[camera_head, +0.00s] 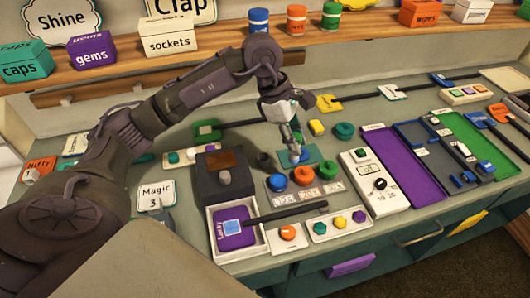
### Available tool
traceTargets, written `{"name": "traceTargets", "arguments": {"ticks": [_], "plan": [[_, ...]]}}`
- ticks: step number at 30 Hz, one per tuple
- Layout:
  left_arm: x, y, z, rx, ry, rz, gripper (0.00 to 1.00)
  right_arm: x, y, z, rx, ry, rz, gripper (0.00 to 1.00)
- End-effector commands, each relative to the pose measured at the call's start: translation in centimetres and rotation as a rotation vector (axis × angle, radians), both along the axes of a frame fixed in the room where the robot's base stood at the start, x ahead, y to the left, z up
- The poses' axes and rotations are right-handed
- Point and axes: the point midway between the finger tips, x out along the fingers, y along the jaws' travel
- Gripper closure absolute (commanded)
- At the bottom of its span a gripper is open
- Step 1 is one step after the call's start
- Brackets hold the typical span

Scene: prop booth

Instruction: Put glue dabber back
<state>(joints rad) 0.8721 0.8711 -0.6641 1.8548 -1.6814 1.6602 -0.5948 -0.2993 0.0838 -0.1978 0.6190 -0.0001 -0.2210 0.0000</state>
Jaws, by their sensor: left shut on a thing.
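My left gripper (294,143) points down over the middle of the bench and is shut on a small, partly hidden thing that I take to be the glue dabber. Its shape is too small to make out. The gripper is just above a small teal square (308,154) on the bench; I cannot tell whether the held thing touches it. My right gripper is not in view.
A dark box with a knob (225,177) and a white tray with a purple card (235,240) are left of the row. A white dial panel (368,184) and a purple tray (402,170) are right. Boxes line the back shelf (340,27).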

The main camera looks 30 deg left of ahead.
Motion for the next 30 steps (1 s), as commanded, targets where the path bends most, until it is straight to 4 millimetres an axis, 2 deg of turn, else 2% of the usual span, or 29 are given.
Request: {"name": "traceTargets", "arguments": {"ticks": [3, 9, 15, 23, 30], "plan": [[0.5, 2.2, -1.1, 0.006, 0.007, 0.015, 1.0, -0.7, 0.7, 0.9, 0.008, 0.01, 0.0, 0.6], [1.8, 6.6, -3.8, 0.003, 0.008, 0.012, 1.0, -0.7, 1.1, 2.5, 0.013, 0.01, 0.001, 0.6], [2.9, 9.8, -5.9, 0.002, 0.004, 0.007, 1.0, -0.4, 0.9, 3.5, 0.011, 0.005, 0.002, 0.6], [3.2, 10.7, -7.4, 0.001, 0.004, 0.003, 1.0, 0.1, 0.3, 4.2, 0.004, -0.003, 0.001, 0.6], [3.2, 10.7, -10.5, 0.002, 0.003, 0.003, 1.0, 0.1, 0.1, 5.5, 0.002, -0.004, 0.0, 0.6]]}}
